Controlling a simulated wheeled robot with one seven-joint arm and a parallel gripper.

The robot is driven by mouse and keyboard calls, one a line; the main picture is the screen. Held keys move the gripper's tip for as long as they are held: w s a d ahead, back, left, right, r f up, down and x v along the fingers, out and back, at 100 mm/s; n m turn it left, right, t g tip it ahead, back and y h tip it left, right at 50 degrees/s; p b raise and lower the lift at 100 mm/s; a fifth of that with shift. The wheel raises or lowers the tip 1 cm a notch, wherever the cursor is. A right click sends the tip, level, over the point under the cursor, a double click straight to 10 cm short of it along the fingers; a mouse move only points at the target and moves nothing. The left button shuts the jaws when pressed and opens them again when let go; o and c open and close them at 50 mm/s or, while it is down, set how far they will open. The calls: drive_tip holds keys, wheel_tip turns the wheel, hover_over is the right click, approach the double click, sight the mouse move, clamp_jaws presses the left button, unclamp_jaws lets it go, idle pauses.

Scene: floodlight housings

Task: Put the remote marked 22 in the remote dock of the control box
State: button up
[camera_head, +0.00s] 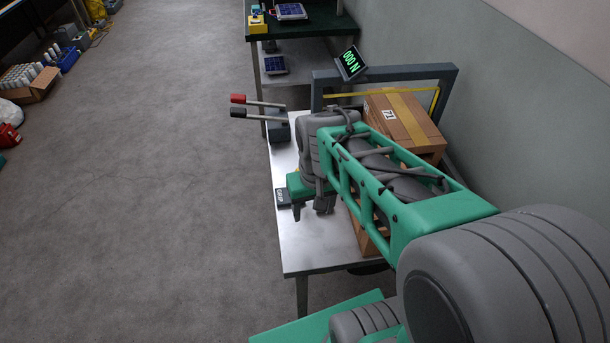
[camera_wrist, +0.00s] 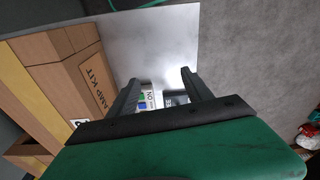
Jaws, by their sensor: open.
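My gripper (camera_wrist: 158,80) is open, its two dark fingers spread over the steel table, with nothing visibly held. Between the fingers, partly hidden by the palm, are a small item with a white, blue and green label (camera_wrist: 147,100) and a dark item beside it (camera_wrist: 176,98). I cannot read a 22 on either. In the head view, a small dark device with a pale display (camera_head: 283,197) lies at the table's left edge, beside my green hand. I cannot make out the remote marked 22 or a remote dock for certain.
Cardboard boxes (camera_head: 402,118) stand on the table (camera_head: 305,262) beside my arm; one reads "AMP KIT" (camera_wrist: 95,80). A grey frame (camera_head: 385,73) with a "000 N" display (camera_head: 351,63) stands behind. A lever unit (camera_head: 279,130) has red and black handles.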

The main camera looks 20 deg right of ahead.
drive_tip(key=shift+o, duration=1.1)
drive_tip(key=w+d+r+m+g+p, duration=0.1)
drive_tip(key=w+d+p, duration=0.3)
drive_tip(key=w+d, duration=0.1)
drive_tip(key=shift+w+r, duration=0.15)
drive_tip(key=shift+w, duration=0.1)
drive_tip(key=f, duration=0.5)
drive_tip(key=d+f, duration=0.1)
drive_tip(key=f, duration=0.2)
drive_tip(key=shift+w+f+p, duration=0.1)
drive_tip(key=shift+w+p, duration=0.05)
drive_tip(key=shift+p, duration=0.25)
clamp_jaws()
